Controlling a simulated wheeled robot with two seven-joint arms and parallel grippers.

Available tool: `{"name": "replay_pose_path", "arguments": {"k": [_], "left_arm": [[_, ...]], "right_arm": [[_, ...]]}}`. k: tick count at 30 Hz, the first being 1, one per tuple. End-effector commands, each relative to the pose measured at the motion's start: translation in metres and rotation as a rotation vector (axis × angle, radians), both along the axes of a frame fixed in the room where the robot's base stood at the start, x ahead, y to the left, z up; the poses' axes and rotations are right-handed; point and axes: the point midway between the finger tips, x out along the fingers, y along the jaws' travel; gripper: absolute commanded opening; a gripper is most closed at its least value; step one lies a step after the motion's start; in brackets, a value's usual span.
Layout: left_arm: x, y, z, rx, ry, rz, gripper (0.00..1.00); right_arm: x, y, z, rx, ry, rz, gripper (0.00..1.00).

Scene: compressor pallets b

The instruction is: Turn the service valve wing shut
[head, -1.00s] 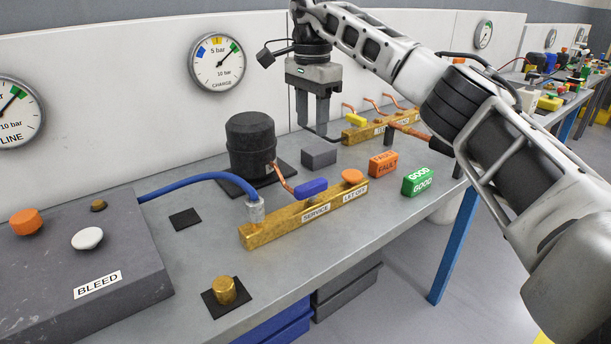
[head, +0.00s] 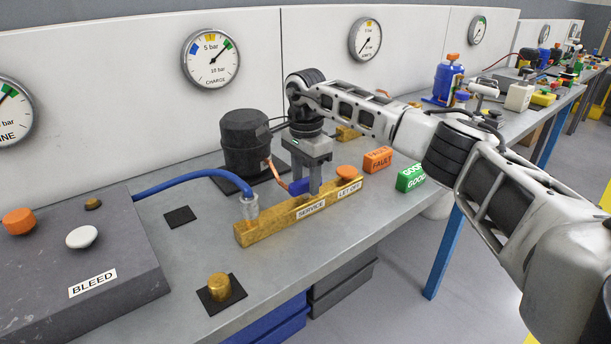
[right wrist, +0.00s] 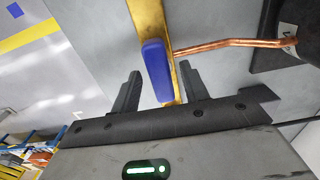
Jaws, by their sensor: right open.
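The service valve wing is a blue lever (head: 297,187) on top of the brass manifold bar (head: 262,229), behind the SERVICE label. It lies roughly along the bar. My right gripper (head: 308,188) is low over the wing, fingers pointing down, and hides part of it. In the right wrist view the blue wing (right wrist: 156,70) lies between the two open black fingers (right wrist: 161,75), with a gap on both sides. The fingers do not look closed on it. My left gripper is not in view.
An orange LET OFF knob (head: 347,172) stands on the bar just right of my gripper. The black compressor (head: 245,143) and a copper pipe (head: 269,170) are close behind. Orange FAULT (head: 378,160) and green GOOD (head: 411,177) blocks lie right. The CHARGE gauge (head: 211,58) hangs above.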

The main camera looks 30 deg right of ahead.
Motion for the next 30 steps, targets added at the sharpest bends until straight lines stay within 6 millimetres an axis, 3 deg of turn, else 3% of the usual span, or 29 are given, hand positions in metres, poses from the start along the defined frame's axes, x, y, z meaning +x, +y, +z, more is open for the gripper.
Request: {"name": "replay_pose_path", "arguments": {"k": [3, 8, 20, 30], "left_arm": [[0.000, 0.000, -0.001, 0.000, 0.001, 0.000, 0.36], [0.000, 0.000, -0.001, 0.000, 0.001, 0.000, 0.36], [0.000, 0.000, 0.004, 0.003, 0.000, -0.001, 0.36], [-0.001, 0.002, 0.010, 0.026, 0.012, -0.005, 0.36]], "right_arm": [[0.000, 0.000, 0.000, 0.000, 0.000, 0.000, 0.45], [0.000, 0.000, 0.000, 0.000, 0.000, 0.000, 0.00], [0.000, 0.000, 0.002, 0.001, 0.002, -0.051, 0.00], [0.000, 0.000, 0.004, 0.001, 0.001, -0.290, 0.00]]}}
